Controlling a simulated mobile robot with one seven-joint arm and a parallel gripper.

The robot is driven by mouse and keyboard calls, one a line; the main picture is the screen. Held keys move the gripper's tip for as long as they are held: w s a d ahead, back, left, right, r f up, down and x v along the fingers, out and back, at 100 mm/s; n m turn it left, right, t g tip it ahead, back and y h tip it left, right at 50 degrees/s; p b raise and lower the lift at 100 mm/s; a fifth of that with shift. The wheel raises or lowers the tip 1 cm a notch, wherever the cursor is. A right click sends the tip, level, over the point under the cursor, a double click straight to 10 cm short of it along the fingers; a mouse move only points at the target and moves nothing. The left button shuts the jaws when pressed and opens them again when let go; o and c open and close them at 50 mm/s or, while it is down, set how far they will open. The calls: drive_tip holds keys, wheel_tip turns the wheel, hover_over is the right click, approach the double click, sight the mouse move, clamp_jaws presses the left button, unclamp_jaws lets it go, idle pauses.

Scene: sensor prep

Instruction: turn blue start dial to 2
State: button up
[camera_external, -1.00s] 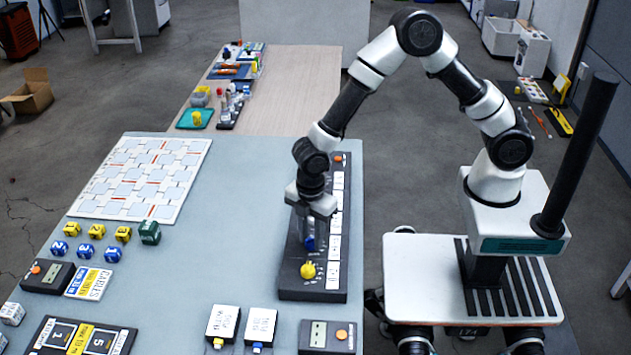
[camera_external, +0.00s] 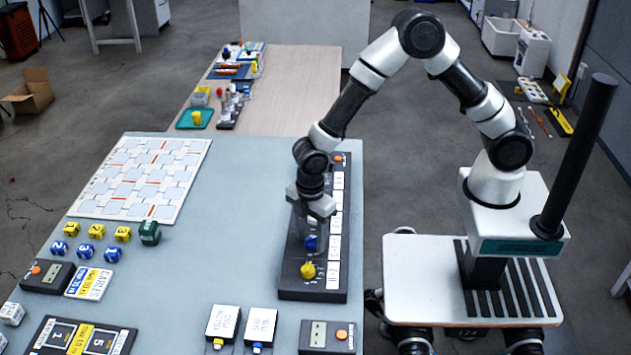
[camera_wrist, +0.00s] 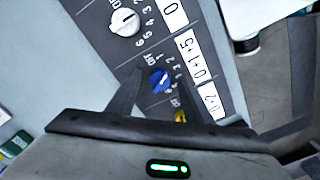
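The blue start dial (camera_external: 310,243) sits on the long dark control panel (camera_external: 290,280), between my gripper and the yellow dial. In the wrist view the blue dial (camera_wrist: 160,80) shows among small white marks, with OFF and digits around it. Its exact setting is too small to tell. My gripper (camera_wrist: 163,88) is open, with one dark finger on each side of the blue dial. I see gaps between the fingers and the dial. In the external view my gripper (camera_external: 310,225) points down over the panel.
A yellow dial (camera_external: 307,270) stands close to the blue one on the panel. A white dial (camera_wrist: 125,22) is on its other side in the wrist view. White label plates (camera_external: 333,250) line the panel's right side.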

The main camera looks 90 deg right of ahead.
drive_tip(key=shift+r, duration=0.1)
wheel_tip(320, 180, up, 17)
drive_tip(key=p, duration=0.1)
drive_tip(key=shift+p, duration=0.35)
drive_tip(key=shift+r, duration=0.2)
wheel_tip(320, 180, up, 8)
drive_tip(key=f+m+t+p, duration=0.1)
drive_tip(key=m+p, duration=0.1)
hover_over(311, 238)
drive_tip(key=s+d, duration=0.3)
drive_tip(key=s+d+r+m+t+p, duration=0.2)
drive_tip(key=s+d+r+m, duration=0.1)
drive_tip(key=s+r, duration=0.4)
drive_tip(key=s+d+r+m+t+p, duration=0.2)
drive_tip(key=s+r+m, duration=0.3)
drive_tip(key=s, duration=0.7)
drive_tip(key=shift+d+r+t+p, duration=0.3)
drive_tip(key=shift+d+r+p, duration=0.5)
drive_tip(key=shift+r, duration=0.45)
